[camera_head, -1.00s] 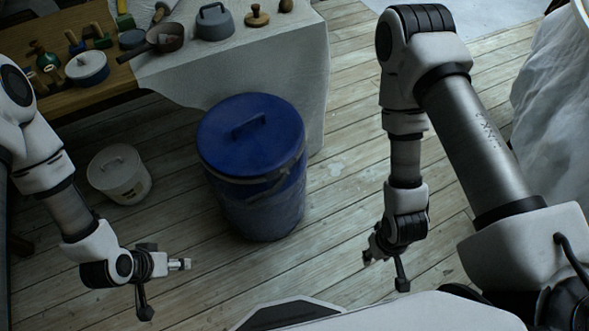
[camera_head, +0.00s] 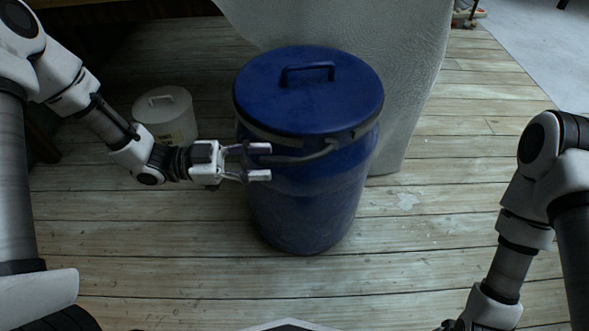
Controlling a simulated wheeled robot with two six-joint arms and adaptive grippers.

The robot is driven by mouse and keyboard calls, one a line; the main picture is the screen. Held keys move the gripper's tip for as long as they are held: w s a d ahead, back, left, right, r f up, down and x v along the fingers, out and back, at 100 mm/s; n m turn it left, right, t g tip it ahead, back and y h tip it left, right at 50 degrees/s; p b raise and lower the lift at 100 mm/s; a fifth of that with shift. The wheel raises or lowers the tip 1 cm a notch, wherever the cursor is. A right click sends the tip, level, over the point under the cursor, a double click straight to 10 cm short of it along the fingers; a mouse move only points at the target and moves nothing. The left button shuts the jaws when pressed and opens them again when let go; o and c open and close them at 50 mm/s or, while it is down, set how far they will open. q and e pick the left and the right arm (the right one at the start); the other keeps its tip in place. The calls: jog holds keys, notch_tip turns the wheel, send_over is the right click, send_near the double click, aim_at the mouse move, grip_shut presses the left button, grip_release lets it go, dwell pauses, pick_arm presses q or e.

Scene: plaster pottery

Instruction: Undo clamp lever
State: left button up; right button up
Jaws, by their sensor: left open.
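A blue lidded barrel (camera_head: 310,205) stands upright on the wooden floor, its blue lid (camera_head: 308,95) with a bar handle on top. A clamp ring runs around the rim under the lid, and its grey clamp lever (camera_head: 305,156) lies along the barrel's front, to the right of my gripper. My left gripper (camera_head: 260,162) is open, its two fingers pointing right in front of the barrel's left side, near the lever's left end. I cannot tell whether it touches the lever. My right arm comes in at the lower right; its gripper is cut off by the bottom edge.
A small white lidded bucket (camera_head: 168,118) stands on the floor behind my left forearm. A cloth-draped table (camera_head: 400,80) is close behind the barrel. The wooden floor (camera_head: 440,215) to the right and in front of the barrel is clear.

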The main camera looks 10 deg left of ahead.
aim_at(294, 162)
pick_arm(q)
jog(key=b+x, duration=0.1)
jog(key=x, duration=0.3)
jog(key=shift+w+d+f+b, duration=0.1)
jog(key=shift+d+f+b, duration=0.1)
jog(key=shift+d+b, duration=0.2)
jog(key=shift+w+d+r, duration=0.1)
jog(key=shift+d+r, duration=0.05)
jog(key=shift+d, duration=0.25)
grip_shut()
pick_arm(e)
notch_tip(294, 162, down, 3)
jog(key=shift+r, duration=0.1)
